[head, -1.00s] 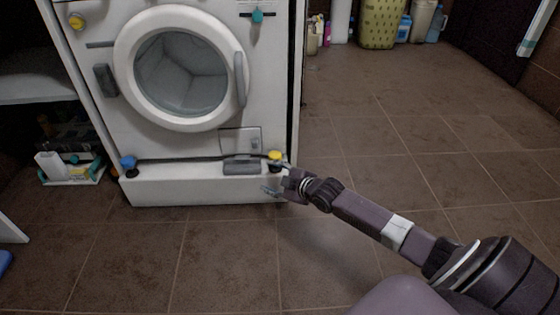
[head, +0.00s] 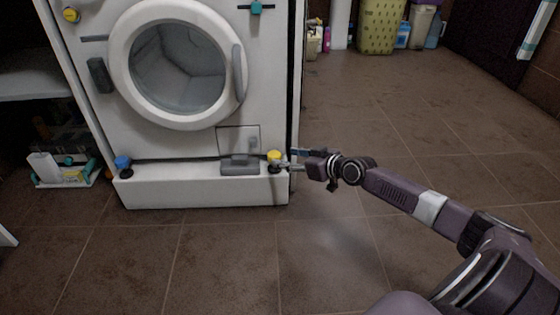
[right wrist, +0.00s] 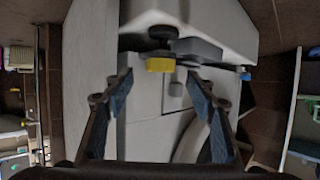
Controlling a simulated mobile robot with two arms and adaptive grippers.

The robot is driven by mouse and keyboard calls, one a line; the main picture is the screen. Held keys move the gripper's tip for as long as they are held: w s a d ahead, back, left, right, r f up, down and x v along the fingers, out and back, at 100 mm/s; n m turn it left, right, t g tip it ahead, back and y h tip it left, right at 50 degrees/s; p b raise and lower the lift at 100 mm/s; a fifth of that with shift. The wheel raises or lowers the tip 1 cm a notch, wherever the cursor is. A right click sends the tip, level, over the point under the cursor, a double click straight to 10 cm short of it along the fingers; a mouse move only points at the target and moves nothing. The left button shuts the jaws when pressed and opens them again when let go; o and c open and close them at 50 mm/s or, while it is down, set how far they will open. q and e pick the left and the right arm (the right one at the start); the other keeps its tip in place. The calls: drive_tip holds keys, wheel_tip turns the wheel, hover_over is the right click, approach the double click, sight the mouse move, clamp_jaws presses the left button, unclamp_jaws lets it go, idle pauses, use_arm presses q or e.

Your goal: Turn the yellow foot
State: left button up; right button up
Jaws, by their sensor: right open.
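The yellow foot (head: 274,156) is a short yellow cylinder with a dark part below it, at the lower right front corner of the white washing machine (head: 222,110). The blue foot (head: 123,163) is at the lower left corner. My right gripper (head: 290,160) reaches in from the right, close beside the yellow foot. In the right wrist view my right gripper (right wrist: 160,92) is open, with blue-padded fingers spread. The yellow foot (right wrist: 160,65) shows between and beyond the fingertips, and appears not gripped. My left gripper is not in view.
A white plinth (head: 200,192) runs under the machine, with a grey flap (head: 240,166) left of the yellow foot. A yellow-green basket (head: 378,25) and bottles stand at the back. The tiled floor (head: 370,110) to the right is clear.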

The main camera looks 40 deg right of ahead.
sight(278, 156)
drive_tip(key=shift+b+x, duration=0.95)
drive_tip(key=shift+x, duration=1.05)
